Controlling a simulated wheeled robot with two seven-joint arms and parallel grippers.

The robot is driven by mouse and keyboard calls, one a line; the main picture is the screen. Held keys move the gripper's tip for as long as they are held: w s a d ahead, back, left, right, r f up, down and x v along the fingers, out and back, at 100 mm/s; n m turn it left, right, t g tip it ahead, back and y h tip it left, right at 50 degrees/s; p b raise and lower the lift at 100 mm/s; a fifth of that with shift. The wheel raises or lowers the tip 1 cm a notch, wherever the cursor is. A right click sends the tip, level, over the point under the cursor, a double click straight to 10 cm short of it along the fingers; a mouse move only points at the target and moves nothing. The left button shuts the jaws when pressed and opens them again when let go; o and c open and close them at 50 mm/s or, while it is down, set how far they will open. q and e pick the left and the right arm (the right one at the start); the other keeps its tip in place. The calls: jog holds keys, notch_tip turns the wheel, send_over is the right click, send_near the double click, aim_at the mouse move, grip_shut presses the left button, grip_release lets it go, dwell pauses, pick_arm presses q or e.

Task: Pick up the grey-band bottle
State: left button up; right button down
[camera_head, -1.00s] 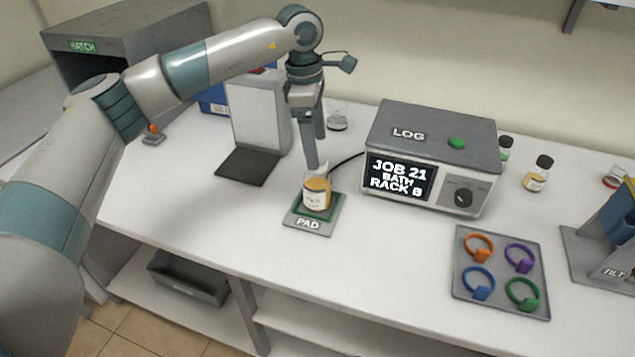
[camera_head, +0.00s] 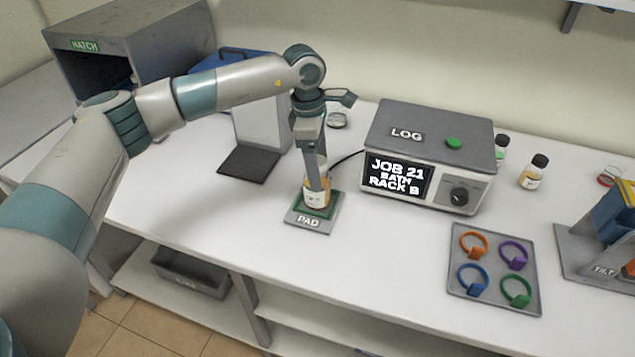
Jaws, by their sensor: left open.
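A bottle with amber contents and a pale label (camera_head: 316,199) stands upright on the green-topped pad (camera_head: 308,222). No grey band can be made out on it at this size. My left gripper (camera_head: 316,186) points straight down over this bottle, with its fingers at the bottle's upper part. It is open, and a finger hides part of the bottle. My right gripper does not show.
A tray of coloured rings (camera_head: 494,296) lies at front right, near a tilt stand (camera_head: 603,262). A white panel with dark base (camera_head: 248,166) stands behind left. The table's left front is clear.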

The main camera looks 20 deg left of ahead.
pick_arm(q)
jog(key=f+p, duration=0.1)
jog(key=f, duration=0.2)
jog(key=shift+d+f, duration=0.1)
jog(key=shift+d, duration=0.1)
jog(key=shift+s, duration=0.1)
jog(key=c, duration=1.6)
jog(key=shift+r, duration=0.2)
